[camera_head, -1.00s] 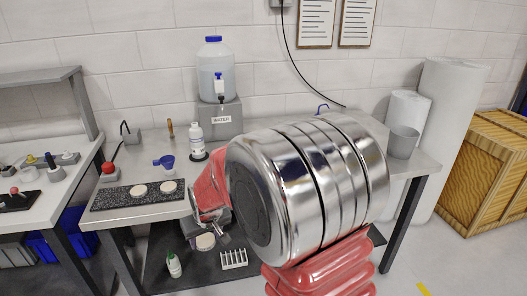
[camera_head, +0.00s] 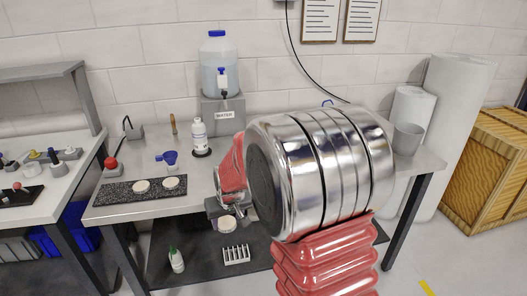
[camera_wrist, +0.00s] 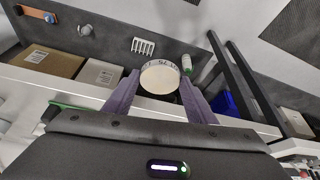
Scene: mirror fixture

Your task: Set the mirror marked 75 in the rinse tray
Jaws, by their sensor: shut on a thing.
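My gripper (camera_wrist: 158,92) is shut on a round, pale disc, the mirror (camera_wrist: 160,79). Its dark-lettered rim seems to read 75 in the wrist view. One purple finger is on each side of it. In the head view the mirror (camera_head: 227,224) hangs at the front edge of the middle bench (camera_head: 160,208), partly hidden by my gripper. Two similar pale discs (camera_head: 141,186) (camera_head: 172,183) lie on a dark speckled slab (camera_head: 115,194) on that bench. I cannot make out a rinse tray; my arm hides part of the bench.
A white rack (camera_head: 236,254) and green-capped bottle (camera_head: 176,261) are on the lower shelf.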

